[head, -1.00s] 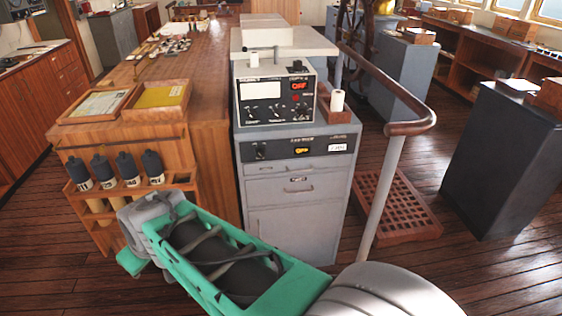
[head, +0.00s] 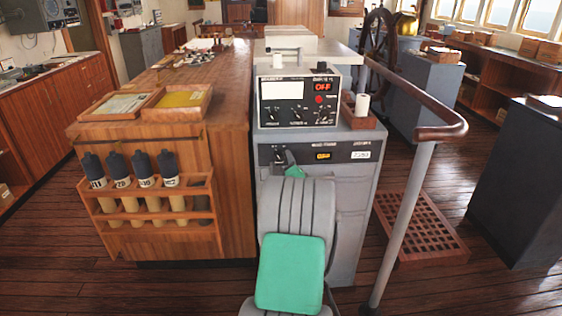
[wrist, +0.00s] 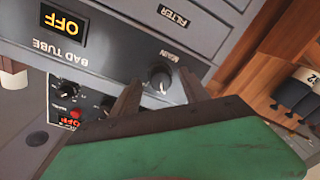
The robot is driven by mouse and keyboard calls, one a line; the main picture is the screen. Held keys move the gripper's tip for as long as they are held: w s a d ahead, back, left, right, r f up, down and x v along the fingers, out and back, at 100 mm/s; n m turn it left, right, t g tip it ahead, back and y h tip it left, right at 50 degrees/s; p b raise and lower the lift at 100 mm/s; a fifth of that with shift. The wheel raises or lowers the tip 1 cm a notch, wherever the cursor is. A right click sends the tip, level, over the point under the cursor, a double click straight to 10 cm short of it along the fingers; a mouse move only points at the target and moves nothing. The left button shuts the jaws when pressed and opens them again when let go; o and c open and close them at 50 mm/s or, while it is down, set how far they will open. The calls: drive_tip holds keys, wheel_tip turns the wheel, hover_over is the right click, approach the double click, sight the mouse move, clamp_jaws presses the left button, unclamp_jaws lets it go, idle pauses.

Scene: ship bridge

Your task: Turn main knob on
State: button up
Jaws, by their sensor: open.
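The main knob (wrist: 160,77) is a small round dark knob with a light pointer mark, beside the "MAIN" label on the grey console's lower dark panel. In the wrist view, which is upside down, my gripper (wrist: 161,84) is open, with one finger on each side of the knob. Whether the fingers touch it cannot be told. In the head view the knob (head: 279,152) shows at the panel's left end, just above the visible part of my gripper (head: 291,169). My arm hides most of the gripper and the drawers below. The yellow display (head: 323,156) on this panel reads OFF.
An instrument box (head: 298,97) with more knobs and a red OFF display (head: 322,86) stands on the console. A handrail (head: 420,110) runs along its right side. A wooden cabinet with a bottle rack (head: 150,212) stands at the left. A dark cabinet (head: 515,180) is at the right.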

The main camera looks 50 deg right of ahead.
drive_tip(key=shift+w+d, duration=0.25)
drive_tip(key=shift+c, duration=0.2)
clamp_jaws()
